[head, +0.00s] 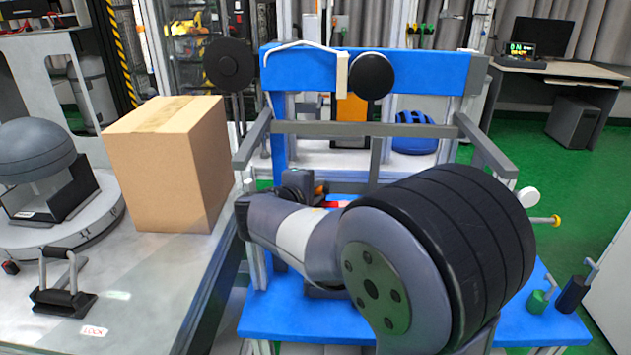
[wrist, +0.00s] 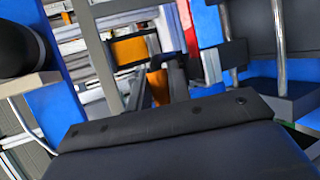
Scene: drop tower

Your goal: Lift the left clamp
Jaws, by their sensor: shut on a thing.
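My gripper (head: 318,190) is in front of the blue drop tower frame (head: 415,65), low between its uprights and left of centre. The clamp's shape is hardly visible against the fingers, and my own arm covers much of the tower's lower middle in the head view. A red piece shows just beyond the gripper there.
A cardboard box (head: 170,165) stands on the grey table (head: 140,290) at the left. Grey bars (head: 253,138) reach forward on both sides of the tower. The blue base plate (head: 270,315) lies below. Green weights (head: 537,301) stand on it at right.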

